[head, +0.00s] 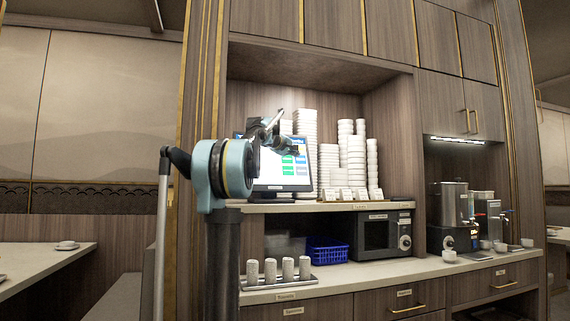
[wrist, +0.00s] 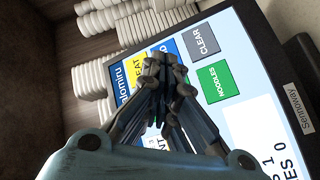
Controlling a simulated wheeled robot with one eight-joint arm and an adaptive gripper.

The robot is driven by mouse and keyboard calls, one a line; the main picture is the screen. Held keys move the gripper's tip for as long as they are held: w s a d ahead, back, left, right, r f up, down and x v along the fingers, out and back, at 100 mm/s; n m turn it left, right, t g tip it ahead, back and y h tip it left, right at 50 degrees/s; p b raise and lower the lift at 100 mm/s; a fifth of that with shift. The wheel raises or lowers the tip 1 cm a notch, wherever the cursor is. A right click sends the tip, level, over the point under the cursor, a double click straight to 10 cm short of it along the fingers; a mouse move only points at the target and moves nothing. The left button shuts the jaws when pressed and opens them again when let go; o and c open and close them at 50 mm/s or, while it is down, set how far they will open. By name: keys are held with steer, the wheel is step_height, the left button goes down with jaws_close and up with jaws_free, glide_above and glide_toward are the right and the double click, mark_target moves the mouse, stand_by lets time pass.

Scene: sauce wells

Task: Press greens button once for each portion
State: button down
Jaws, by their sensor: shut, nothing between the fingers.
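The order screen (head: 268,187) stands on the upper shelf, partly behind my arm. In the wrist view the screen (wrist: 265,118) appears tilted and close, with a green NOODLES button (wrist: 218,84), a grey CLEAR button (wrist: 202,41) and a partly covered yellow button (wrist: 131,63) ending in "EAT". No greens label is readable; my fingers cover part of the screen. Cut-off text at the lower right reads "S 1" and "ES 0". My gripper (wrist: 165,68) is shut and empty, in front of the screen; I cannot tell whether it touches. It also shows in the head view (head: 272,124).
Stacks of white bowls (head: 356,160) stand right of the screen. Below are a microwave (head: 378,235), a blue basket (head: 327,251) and a tray of several cups (head: 277,283). Drink dispensers (head: 452,210) stand at the right. A dining table (head: 40,262) is at the left.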

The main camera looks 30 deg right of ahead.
mark_target(290, 156)
steer(key=shift+w+d+f, duration=0.25)
steer(key=shift+w+f, duration=0.05)
steer(key=shift+w, duration=0.65)
steer(key=shift+w+d+f, duration=0.2)
steer(key=shift+w+f, duration=0.1)
steer(key=shift+w, duration=0.65)
steer(key=shift+w+d+f, duration=0.25)
steer(key=shift+w+f, duration=0.05)
steer(key=shift+w, duration=0.65)
steer(key=shift+w, duration=0.1)
steer(key=shift+w+d, duration=0.15)
steer(key=shift+w, duration=0.1)
steer(key=shift+w+f, duration=0.2)
steer(key=shift+w, duration=0.15)
steer(key=shift+s, duration=0.1)
stand_by(0.4)
steer(key=shift+s+r, duration=0.25)
steer(key=shift+s, duration=0.4)
steer(key=shift+s, duration=0.15)
steer(key=s, duration=0.1)
steer(key=s+a+r, duration=0.1)
steer(key=s, duration=0.2)
steer(key=shift+s+a+r, duration=0.2)
steer(key=shift+r, duration=0.05)
